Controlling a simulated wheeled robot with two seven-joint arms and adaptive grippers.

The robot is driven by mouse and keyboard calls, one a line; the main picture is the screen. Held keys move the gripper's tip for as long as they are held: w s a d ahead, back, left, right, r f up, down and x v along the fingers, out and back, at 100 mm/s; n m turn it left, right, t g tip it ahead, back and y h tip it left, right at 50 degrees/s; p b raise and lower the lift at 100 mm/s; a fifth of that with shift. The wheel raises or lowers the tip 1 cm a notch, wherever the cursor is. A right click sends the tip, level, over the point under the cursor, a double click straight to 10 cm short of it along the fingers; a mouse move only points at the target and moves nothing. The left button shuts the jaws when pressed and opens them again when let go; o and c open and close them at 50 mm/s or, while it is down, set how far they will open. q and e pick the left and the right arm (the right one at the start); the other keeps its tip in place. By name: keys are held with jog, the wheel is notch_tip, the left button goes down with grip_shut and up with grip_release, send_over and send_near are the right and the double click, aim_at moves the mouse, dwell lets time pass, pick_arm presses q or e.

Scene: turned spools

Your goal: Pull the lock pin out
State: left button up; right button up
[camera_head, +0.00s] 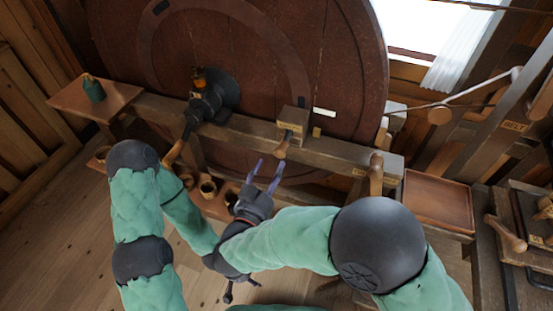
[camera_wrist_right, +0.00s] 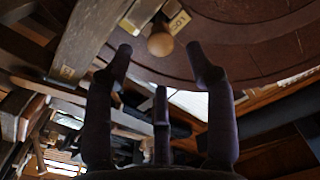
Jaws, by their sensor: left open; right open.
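A pin with a pale wooden knob (camera_head: 281,149) sticks out of a small wooden block (camera_head: 293,122) on the long beam; I take it for the lock pin. In the right wrist view the round knob (camera_wrist_right: 160,42) shows beyond and between my fingertips, not touched. My right gripper (camera_head: 268,170) is open, its purple fingers just below the knob in the head view. It also shows in the right wrist view (camera_wrist_right: 160,60), empty. My left gripper (camera_head: 240,290) is open, low in the picture, away from the block and partly hidden by the arms.
A large dark red-brown wheel (camera_head: 340,60) stands behind the beam (camera_head: 240,136). A dark crank hub (camera_head: 212,98) sits left of the block. A wooden peg (camera_head: 376,172) stands at the beam's right end, by a shallow tray (camera_head: 438,200). A green bottle (camera_head: 94,89) stands on a left shelf.

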jog(key=shift+v, duration=2.7)
jog(key=w+d+f+n+g+y, duration=0.35)
jog(key=w+f, duration=0.55)
jog(key=f, duration=0.4)
jog(key=d+f+g+y, duration=0.2)
jog(key=d+f+g, duration=0.2)
jog(key=f, duration=0.7)
jog(key=s+d+f+g+y, duration=0.2)
jog(key=s+d+f+g, duration=0.1)
jog(key=s+f, duration=0.4)
jog(key=s+d+f+g+y, duration=0.2)
jog(key=s+d+f+g, duration=0.2)
jog(key=s, duration=0.8)
notch_tip(320, 180, down, 4)
jog(key=shift+n+g, duration=0.35)
jog(key=shift+g, duration=0.8)
jog(key=shift+o, duration=0.2)
jog(key=shift+d, duration=0.15)
